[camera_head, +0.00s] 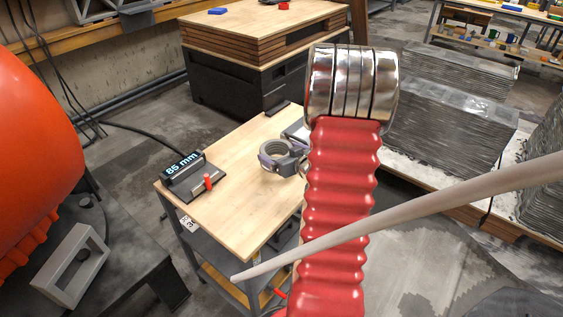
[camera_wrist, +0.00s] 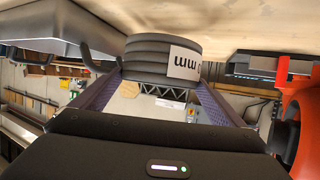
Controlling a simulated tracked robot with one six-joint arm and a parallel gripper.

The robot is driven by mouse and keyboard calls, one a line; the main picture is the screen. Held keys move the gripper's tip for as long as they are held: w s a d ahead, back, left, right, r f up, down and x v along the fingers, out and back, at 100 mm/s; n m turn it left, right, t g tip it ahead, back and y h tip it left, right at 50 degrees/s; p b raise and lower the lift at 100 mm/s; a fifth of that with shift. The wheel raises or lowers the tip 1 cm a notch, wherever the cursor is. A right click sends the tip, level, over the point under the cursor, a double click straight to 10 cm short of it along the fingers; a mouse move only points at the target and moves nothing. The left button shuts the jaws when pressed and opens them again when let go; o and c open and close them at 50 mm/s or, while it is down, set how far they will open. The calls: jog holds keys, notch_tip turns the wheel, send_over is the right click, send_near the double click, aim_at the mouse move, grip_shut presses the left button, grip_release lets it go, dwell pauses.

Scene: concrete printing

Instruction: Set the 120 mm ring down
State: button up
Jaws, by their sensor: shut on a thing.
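The ring (camera_wrist: 160,47) is dark grey and ribbed, with a white label (camera_wrist: 184,63) on its side. Only "mm" reads on the label, upside down. My gripper (camera_wrist: 158,88) is shut on the ring, one purple pad on each side. In the head view the ring (camera_head: 275,147) is at the right part of the small wooden table (camera_head: 233,205), between the purple fingertips of my gripper (camera_head: 284,160). The ring is at or just above the tabletop; I cannot tell whether it touches. A red corrugated part hides the table's right side.
A display reading "85 mm" (camera_head: 183,167) stands at the table's left edge, with a small red handle (camera_head: 208,182) beside it. A dark block (camera_head: 277,108) lies at the far edge. The front middle of the tabletop is clear. A wooden-topped bench (camera_head: 250,35) stands behind.

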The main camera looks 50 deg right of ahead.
jog(key=shift+f, duration=2)
jog(key=shift+f, duration=0.1)
jog(key=o, duration=1.4)
jog(key=shift+f, duration=0.1)
jog(key=shift+o, duration=0.2)
jog(key=shift+s+a+r, duration=0.1)
jog(key=shift+s+r, duration=0.25)
jog(key=shift+s, duration=0.1)
jog(key=v, duration=1.1)
